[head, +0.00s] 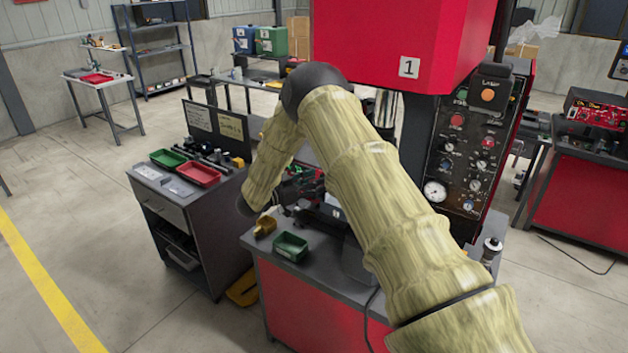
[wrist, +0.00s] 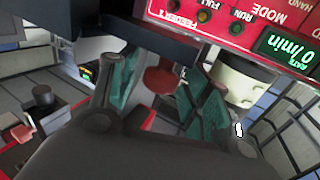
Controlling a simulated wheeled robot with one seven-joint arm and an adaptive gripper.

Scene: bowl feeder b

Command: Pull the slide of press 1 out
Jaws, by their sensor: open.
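Press 1 stands in the middle of the head view, with a red upper housing (head: 385,45) marked 1 and a dark control panel (head: 468,150) on its right. My gripper (head: 302,192) is low over the press table, largely hidden by my arm. In the wrist view my gripper (wrist: 160,72) is open, its two teal-padded fingers apart. A red rounded knob (wrist: 163,80) shows between the fingers; I cannot tell whether they touch it. It may be the handle of the slide, which I cannot make out clearly.
A red feeder control box (wrist: 235,20) with buttons and a green rate display is close above the fingers. A grey cabinet (head: 160,207) with trays stands left. Floor at left is clear.

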